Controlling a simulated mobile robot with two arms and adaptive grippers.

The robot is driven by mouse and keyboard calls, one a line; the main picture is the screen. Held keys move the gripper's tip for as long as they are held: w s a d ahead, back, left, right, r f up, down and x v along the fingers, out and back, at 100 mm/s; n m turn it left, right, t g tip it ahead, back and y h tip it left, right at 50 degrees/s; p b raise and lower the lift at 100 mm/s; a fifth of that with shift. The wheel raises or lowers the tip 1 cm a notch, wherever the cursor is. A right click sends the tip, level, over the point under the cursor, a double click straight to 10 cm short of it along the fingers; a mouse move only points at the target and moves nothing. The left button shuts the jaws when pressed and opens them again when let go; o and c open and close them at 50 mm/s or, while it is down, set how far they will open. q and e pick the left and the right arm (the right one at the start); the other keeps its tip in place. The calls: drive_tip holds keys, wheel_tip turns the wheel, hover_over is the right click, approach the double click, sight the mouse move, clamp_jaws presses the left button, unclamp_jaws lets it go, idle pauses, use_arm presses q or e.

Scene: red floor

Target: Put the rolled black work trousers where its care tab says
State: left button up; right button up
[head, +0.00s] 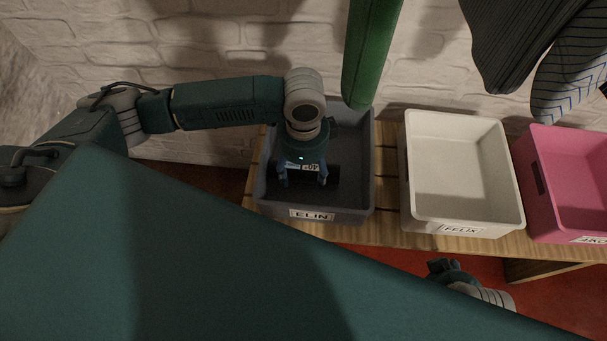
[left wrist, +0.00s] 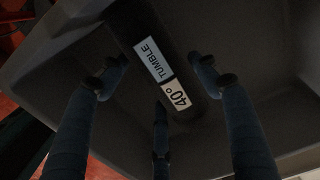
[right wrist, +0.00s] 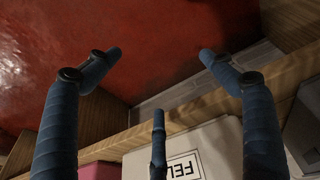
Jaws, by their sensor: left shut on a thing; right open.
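The rolled black work trousers (left wrist: 130,20) lie inside the dark grey bin (head: 268,203) labelled ELIN, and a dark end of the roll (head: 333,178) shows in the head view. Their care tab (left wrist: 161,72) reads "TUMBLE" and "40°". My left gripper (head: 303,182) points down into this bin and is shut on the trousers, with its fingers on both sides of the roll. The roll appears low in the bin; I cannot tell whether it touches the bottom. My right gripper (right wrist: 163,54) is open and empty, in front of the bench near the white bin.
An empty white bin (head: 411,190) labelled FELIX stands right of the grey bin. A pink bin (head: 535,215) with a partly cut-off label is farther right. All stand on a wooden bench (head: 390,236). A green cloth (head: 370,55) and dark striped garments (head: 520,40) hang above.

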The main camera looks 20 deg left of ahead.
use_arm(q)
drive_tip(key=shift+f, duration=0.7)
use_arm(e)
drive_tip(key=shift+v, duration=0.75)
use_arm(q)
drive_tip(key=o, duration=1.4)
drive_tip(key=shift+f, duration=0.1)
drive_tip(key=shift+c, duration=0.2)
use_arm(e)
drive_tip(key=shift+w+f, duration=0.1)
drive_tip(key=shift+f, duration=0.1)
